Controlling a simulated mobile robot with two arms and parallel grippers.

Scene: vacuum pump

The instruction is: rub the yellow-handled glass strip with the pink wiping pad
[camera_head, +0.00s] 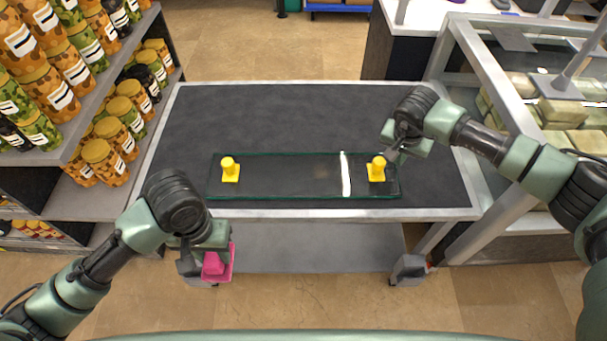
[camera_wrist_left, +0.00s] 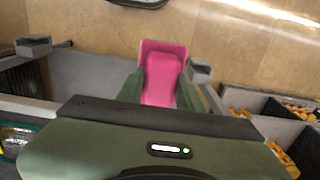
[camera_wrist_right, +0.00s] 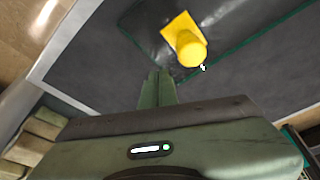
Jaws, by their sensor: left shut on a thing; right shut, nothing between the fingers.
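The glass strip (camera_head: 270,182) lies flat on the dark cart top, long side left to right. It has a yellow handle at its left end (camera_head: 230,170) and another at its right end (camera_head: 376,170). A white streak (camera_head: 346,174) crosses the glass just left of the right handle. My left gripper (camera_head: 207,262) is shut on the pink wiping pad (camera_wrist_left: 163,75), in front of the cart's near edge, off the glass. My right gripper (camera_head: 392,154) is shut and empty beside the right handle, which also shows in the right wrist view (camera_wrist_right: 187,42).
The cart top (camera_head: 260,115) is clear behind the glass. Shelves of jars (camera_head: 105,150) stand at the left. A glass-sided case with pale blocks (camera_head: 560,112) stands at the right, close to my right arm.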

